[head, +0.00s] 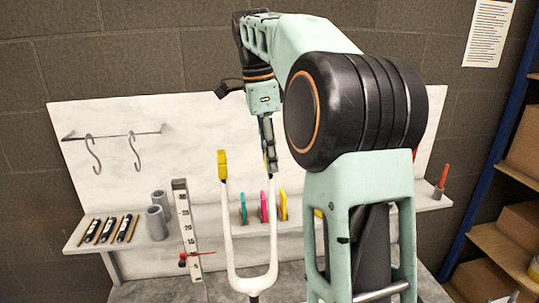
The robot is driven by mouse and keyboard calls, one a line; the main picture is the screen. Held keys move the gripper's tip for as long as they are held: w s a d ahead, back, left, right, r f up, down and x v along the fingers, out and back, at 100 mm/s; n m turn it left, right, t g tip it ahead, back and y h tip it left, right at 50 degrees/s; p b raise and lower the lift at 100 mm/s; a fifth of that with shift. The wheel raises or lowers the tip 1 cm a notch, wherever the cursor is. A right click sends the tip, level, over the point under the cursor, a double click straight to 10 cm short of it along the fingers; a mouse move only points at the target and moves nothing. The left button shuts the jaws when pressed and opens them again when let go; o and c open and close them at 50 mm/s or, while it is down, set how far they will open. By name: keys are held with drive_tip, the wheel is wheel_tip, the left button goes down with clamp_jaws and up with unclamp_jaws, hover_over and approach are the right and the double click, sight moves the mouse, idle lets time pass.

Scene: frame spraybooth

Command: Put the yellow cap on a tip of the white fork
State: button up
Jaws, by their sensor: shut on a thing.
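The white fork (231,251) stands upright with two prongs. A yellow cap (222,165) sits on its left tip. My gripper (269,160) points down at the top of the right prong. It is shut on a small yellow cap, of which only a thin sliver shows between the fingers. The fingers hide most of this cap and the right tip. I cannot tell whether the cap is seated on the tip or just above it.
Coloured discs (263,207) stand behind the fork. A white ruler post (187,222) with a red clamp is to its left. Grey cylinders (157,220) and dark markers (109,229) are on the left shelf. Hooks (134,151) hang on the white back panel. My arm covers the right side.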

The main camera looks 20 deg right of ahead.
drive_tip(key=shift+f, duration=0.2)
drive_tip(key=o, duration=0.9)
